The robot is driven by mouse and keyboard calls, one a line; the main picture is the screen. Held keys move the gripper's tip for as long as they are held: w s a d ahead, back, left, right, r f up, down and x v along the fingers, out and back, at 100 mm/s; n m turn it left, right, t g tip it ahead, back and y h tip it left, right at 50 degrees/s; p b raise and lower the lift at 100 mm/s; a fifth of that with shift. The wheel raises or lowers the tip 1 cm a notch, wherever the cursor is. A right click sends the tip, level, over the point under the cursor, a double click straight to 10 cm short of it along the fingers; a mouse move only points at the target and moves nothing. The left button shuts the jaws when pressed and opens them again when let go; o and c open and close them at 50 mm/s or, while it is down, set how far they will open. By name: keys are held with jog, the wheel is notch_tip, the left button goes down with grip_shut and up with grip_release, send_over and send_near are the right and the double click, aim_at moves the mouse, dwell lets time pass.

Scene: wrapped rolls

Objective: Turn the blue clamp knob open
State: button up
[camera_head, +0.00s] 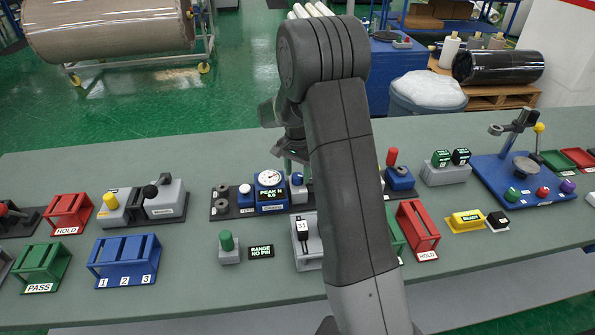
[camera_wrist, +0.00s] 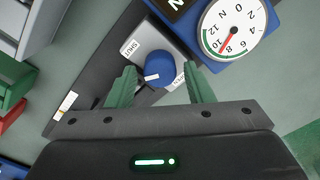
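The blue clamp knob (camera_wrist: 160,65) sits on a light grey block (camera_wrist: 142,38) in the wrist view. Its white mark is on the side towards my gripper. The block reads SHUT at one corner; a second label is partly hidden by a finger. My gripper (camera_wrist: 162,84) is open, its two green fingers apart on either side of the knob's near side. I cannot tell whether they touch it. In the head view the knob (camera_head: 297,179) shows just below my gripper (camera_head: 293,166), partly beside my arm.
A blue gauge unit (camera_head: 270,193) with a round dial stands close beside the knob; the dial (camera_wrist: 233,27) also shows in the wrist view. A white knob (camera_head: 245,190) is further left. A green-topped post (camera_head: 227,244) stands nearer the front. My arm hides part of the bench.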

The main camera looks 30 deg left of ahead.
jog(key=c, duration=0.7)
jog(key=shift+n, duration=0.4)
jog(key=n+b, duration=0.2)
jog(key=n, duration=0.2)
jog(key=shift+n, duration=0.4)
jog(key=n+b, duration=0.1)
jog(key=n, duration=1)
jog(key=shift+n+b, duration=0.3)
jog(key=shift+n, duration=0.1)
jog(key=n, duration=0.6)
jog(key=shift+r+n, duration=0.1)
jog(key=shift+n, duration=0.3)
